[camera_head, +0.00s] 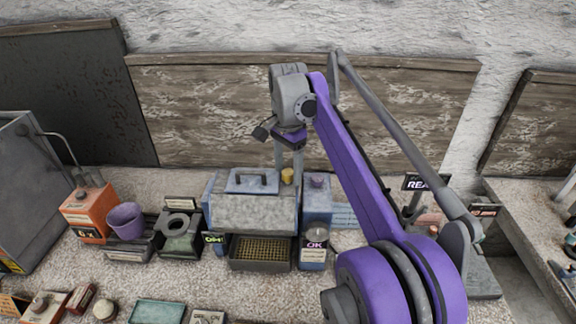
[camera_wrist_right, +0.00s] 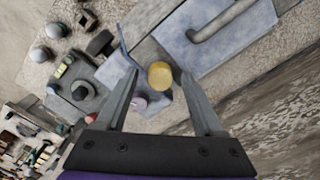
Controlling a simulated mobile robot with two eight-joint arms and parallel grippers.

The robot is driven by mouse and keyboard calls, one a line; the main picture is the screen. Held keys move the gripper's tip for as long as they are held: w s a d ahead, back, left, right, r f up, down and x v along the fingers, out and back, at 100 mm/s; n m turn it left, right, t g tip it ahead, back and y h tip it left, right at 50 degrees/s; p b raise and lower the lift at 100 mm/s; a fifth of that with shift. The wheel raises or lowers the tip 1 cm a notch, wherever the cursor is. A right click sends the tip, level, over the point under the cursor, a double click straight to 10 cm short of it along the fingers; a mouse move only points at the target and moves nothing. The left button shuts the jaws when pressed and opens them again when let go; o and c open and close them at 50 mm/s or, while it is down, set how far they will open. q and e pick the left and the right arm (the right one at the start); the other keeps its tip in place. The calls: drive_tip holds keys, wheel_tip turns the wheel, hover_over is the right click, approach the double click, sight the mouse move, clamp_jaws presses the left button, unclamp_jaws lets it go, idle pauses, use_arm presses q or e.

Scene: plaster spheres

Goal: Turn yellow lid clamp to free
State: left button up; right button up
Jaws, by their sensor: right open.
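The yellow lid clamp (camera_head: 287,175) is a small round knob at the right end of the grey speckled box (camera_head: 250,213), beside its blue lid (camera_head: 243,184) with a dark handle. In the right wrist view the clamp (camera_wrist_right: 160,75) shows as a yellow disc between and slightly past the fingertips. My right gripper (camera_head: 288,163) points down above the clamp, behind the box top. In its wrist view the right gripper (camera_wrist_right: 158,76) is open, with a gap visible on both sides of the clamp. I cannot tell whether it touches. My left gripper is not in view.
A mesh tray (camera_head: 262,265) lies in front. An orange box (camera_head: 89,210) and a purple cup (camera_head: 125,220) stand left. The wooden board (camera_head: 200,110) rises close behind.

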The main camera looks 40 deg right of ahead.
sight(288, 171)
wheel_tip(288, 171, up, 11)
idle(0.5)
drive_tip(key=shift+f, duration=0.15)
drive_tip(key=s+a+f+n+t, duration=0.3)
drive_tip(key=a+f+n, duration=0.5)
drive_tip(key=a+f, duration=0.2)
drive_tip(key=shift+s+a+f+h, duration=0.3)
drive_tip(key=shift+s+a, duration=0.05)
drive_tip(key=shift+s, duration=0.05)
drive_tip(key=s+a+f+n+t, duration=0.1)
drive_tip(key=s+a+f+n, duration=0.1)
drive_tip(key=f, duration=0.4)
drive_tip(key=s+a+f+n+t, duration=0.1)
drive_tip(key=s+a+f+n, duration=0.2)
drive_tip(key=s+f+n, duration=0.1)
drive_tip(key=s+a+f+n+t, duration=0.1)
drive_tip(key=s+a+f+n, duration=0.2)
drive_tip(key=s+f, duration=0.2)
wheel_tip(288, 171, down, 4)
drive_tip(key=shift+a+r, duration=0.15)
drive_tip(key=shift+r, duration=0.1)
